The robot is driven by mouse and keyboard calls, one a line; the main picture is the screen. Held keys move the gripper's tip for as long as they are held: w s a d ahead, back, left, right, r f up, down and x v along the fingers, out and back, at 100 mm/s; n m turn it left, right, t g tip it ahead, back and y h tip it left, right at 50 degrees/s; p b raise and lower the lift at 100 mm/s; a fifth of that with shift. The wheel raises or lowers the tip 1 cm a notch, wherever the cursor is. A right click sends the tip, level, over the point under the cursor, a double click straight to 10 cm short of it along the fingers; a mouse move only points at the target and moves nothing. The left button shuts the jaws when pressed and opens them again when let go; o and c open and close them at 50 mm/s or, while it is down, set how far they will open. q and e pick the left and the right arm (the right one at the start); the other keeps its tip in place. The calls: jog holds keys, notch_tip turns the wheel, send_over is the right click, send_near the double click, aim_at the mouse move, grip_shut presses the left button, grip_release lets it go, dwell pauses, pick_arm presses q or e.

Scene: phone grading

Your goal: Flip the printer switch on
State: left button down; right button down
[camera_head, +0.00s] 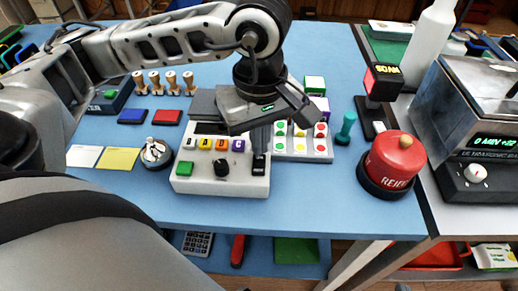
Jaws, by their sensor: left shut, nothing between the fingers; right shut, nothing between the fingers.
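The printer (205,184) is a white box on the blue table, with a row of coloured letter buttons, a green button and a black round knob (222,168). A black switch (259,165) sits at the right end of its front panel. I cannot tell which way the switch is set. My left gripper (262,139) comes in from above, shut and empty, over the printer's right end. Its fingers are just above or behind the switch, and I cannot tell whether they touch it. The gripper hides the printer's back right part. My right gripper is not in view.
A panel of coloured buttons (301,153) stands right of the printer, and a silver bell (156,153) stands left. The table (290,203) in front is clear.

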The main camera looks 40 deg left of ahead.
pick_arm(q)
jog(key=shift+f+b, duration=0.35)
jog(key=shift+r, duration=0.1)
notch_tip(320, 180, up, 7)
jog(key=p, duration=0.4)
dwell(0.5)
dwell(0.3)
